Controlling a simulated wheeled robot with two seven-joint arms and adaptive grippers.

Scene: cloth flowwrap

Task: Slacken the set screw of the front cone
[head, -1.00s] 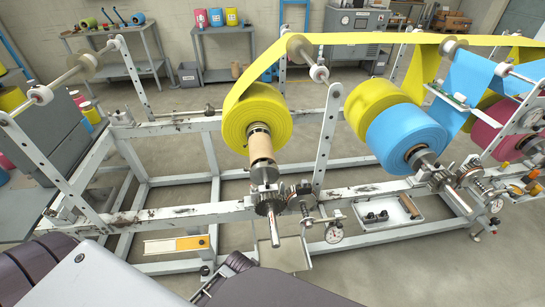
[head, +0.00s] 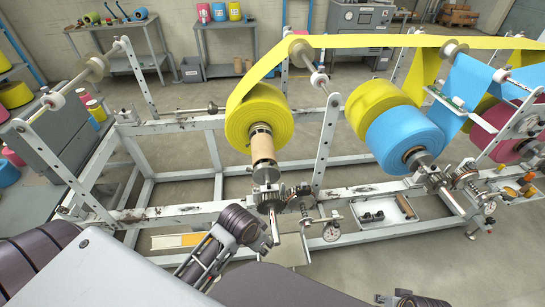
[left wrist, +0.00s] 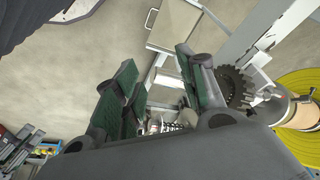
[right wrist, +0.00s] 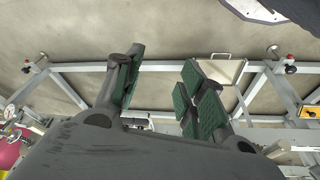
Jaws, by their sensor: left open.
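The yellow roll (head: 258,112) sits on a shaft with a tan core (head: 262,147) at its near side. The grey front cone (head: 266,174) is at the near end of that core, just behind a dark gear (head: 270,196). The set screw is too small to make out. My left gripper (head: 262,242) is below and left of the shaft's near end, apart from the cone. In the left wrist view its fingers (left wrist: 160,80) are spread and empty, with the gear (left wrist: 234,88) to their right. My right gripper (right wrist: 165,85) is open and empty, low at the right.
A blue roll (head: 402,138) stands to the right on the same white frame (head: 180,213). A dial gauge (head: 331,232) and a white tray (head: 385,212) are right of the shaft end. A flat plate (head: 290,250) lies under it.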

